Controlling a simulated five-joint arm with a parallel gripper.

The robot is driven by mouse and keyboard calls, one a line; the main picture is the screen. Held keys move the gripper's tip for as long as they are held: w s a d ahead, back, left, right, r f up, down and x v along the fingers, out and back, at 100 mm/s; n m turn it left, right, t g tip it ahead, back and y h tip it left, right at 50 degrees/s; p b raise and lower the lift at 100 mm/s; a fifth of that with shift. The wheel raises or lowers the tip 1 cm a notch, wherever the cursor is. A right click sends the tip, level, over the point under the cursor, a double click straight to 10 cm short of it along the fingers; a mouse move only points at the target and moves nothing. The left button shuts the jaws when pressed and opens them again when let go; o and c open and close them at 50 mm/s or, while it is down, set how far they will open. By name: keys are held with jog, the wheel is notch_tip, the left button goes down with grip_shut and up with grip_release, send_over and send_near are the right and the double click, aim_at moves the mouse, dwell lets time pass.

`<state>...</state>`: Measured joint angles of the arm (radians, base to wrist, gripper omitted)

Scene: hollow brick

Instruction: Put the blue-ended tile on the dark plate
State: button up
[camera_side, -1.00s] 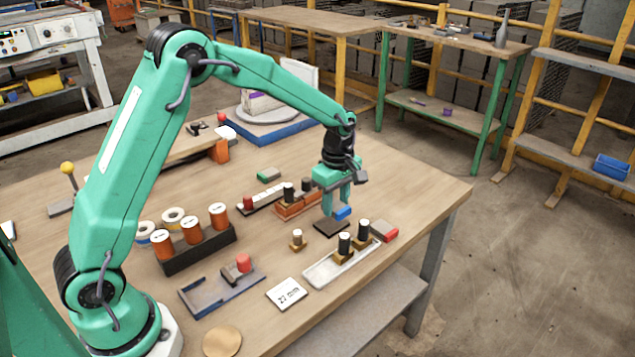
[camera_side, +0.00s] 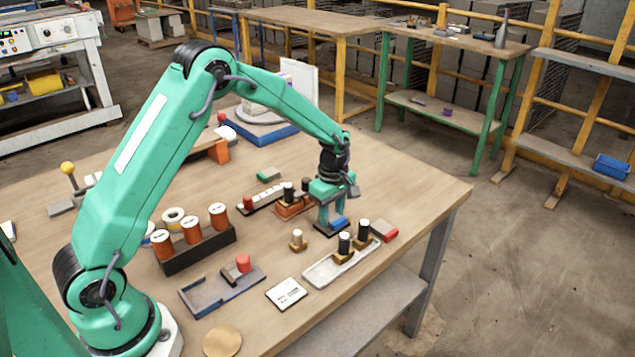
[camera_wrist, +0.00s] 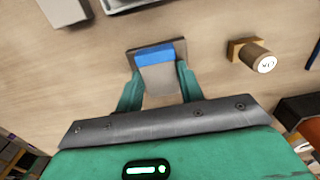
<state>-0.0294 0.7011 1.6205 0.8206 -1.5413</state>
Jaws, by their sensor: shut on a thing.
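The blue-ended tile (camera_side: 338,221) is grey with one blue end. It sits between the two green fingers of my gripper (camera_side: 331,222), which is shut on it. In the wrist view the fingers (camera_wrist: 158,92) grip the tile's grey sides, and its blue end (camera_wrist: 155,55) points away from my palm. The dark plate (camera_side: 320,231) lies on the table directly under the tile; its edge (camera_wrist: 131,61) shows around the blue end in the wrist view. The tile is at or very near the plate's surface; I cannot tell whether they touch.
A brass-based peg (camera_side: 298,240) stands just left of the plate. A pale tray (camera_side: 322,272) with two dark pegs is in front. A red-ended tile (camera_side: 384,231) lies to the right, a green-ended one (camera_side: 269,175) behind.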

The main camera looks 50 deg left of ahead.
aim_at(332, 216)
dwell(0.3)
jog(key=o, duration=1)
jog(key=shift+f, duration=0.15)
notch_tip(332, 216, up, 12)
jog(key=shift+r, duration=0.2)
dwell(0.4)
